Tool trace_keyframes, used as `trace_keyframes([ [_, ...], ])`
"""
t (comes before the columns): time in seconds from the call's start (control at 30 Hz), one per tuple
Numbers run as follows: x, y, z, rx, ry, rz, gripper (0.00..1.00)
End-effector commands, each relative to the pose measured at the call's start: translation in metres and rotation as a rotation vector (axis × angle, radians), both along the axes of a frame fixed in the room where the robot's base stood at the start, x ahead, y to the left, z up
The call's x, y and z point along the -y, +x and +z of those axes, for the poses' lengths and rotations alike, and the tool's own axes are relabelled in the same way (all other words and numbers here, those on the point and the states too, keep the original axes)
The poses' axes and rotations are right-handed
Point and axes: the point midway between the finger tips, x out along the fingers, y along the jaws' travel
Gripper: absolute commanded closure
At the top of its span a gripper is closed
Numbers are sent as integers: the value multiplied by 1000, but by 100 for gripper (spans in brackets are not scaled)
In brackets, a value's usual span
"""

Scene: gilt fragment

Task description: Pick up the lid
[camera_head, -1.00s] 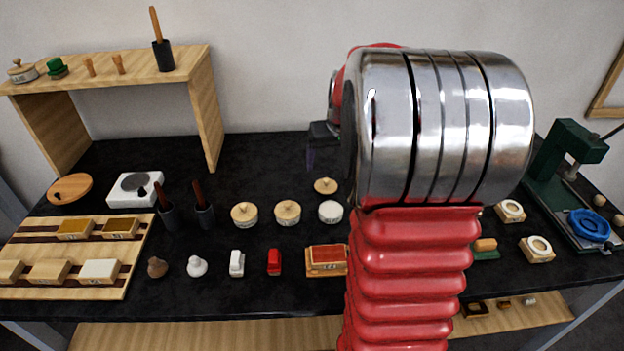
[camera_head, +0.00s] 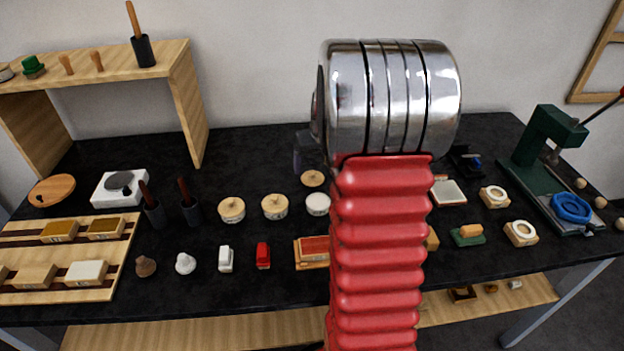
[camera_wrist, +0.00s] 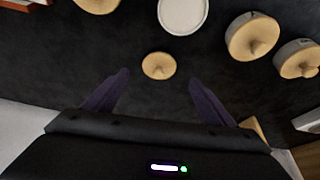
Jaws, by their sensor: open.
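A small round wooden lid (camera_head: 313,178) with a central knob lies alone on the black tabletop, behind an open white jar (camera_head: 318,204). In the wrist view the lid (camera_wrist: 158,66) is centred between and just beyond my fingertips, and the open jar (camera_wrist: 183,14) is at the top edge. My gripper (camera_wrist: 158,78) is open and empty, with its two dark fingers spread. In the head view my gripper (camera_head: 305,155) shows only partly, beside my arm and just above the lid. I cannot tell its exact height over the lid.
Two lidded jars, the left one (camera_head: 232,210) and the right one (camera_head: 275,207), stand left of the open jar. A wooden shelf (camera_head: 190,105) stands at the left back. A green press (camera_head: 545,160) stands at right. Bare tabletop surrounds the lid.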

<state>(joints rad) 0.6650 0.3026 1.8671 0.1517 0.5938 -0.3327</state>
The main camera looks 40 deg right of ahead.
Motion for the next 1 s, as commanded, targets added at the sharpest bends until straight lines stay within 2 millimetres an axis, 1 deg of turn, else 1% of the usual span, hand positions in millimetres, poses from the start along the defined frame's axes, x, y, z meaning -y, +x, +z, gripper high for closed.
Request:
trace_keyframes([
  [0.03, 1, 2, -7, -1, 2, 0, 22],
  [0.1, 2, 5, -13, -1, 0, 0, 22],
  [0.2, 3, 7, -17, 1, 0, 0, 22],
  [0.53, 3, 7, -18, 1, 0, 0, 22],
  [0.67, 5, 9, -24, -1, 0, 0, 22],
  [1.0, 12, 23, -59, -1, 0, 0, 22],
])
